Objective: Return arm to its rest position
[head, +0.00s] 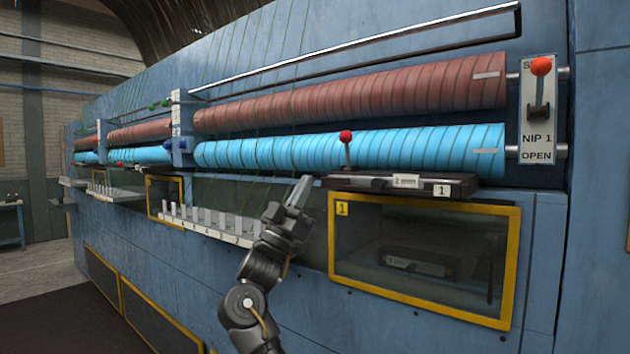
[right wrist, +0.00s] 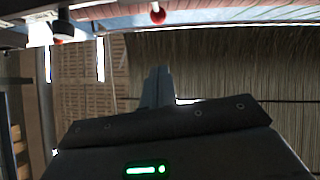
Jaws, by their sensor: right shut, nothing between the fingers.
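My right arm (head: 262,275) reaches up from the bottom in the head view. Its gripper (head: 302,188) is shut and empty, with the fingertips just left of the dark gauge bar (head: 350,184) marked "2 mm" and "1". Whether they touch the bar I cannot tell. In the right wrist view the gripper fingers (right wrist: 157,88) show together above the dark gripper body (right wrist: 170,130). My left gripper is not in view.
A blue machine carries red rollers (head: 350,95) above blue rollers (head: 350,150). A red-knobbed lever (head: 346,138) rises from the bar. A yellow-framed window (head: 425,254) lies below, a numbered rack (head: 205,222) left. The "NIP 1 OPEN" plate (head: 538,140) stands right.

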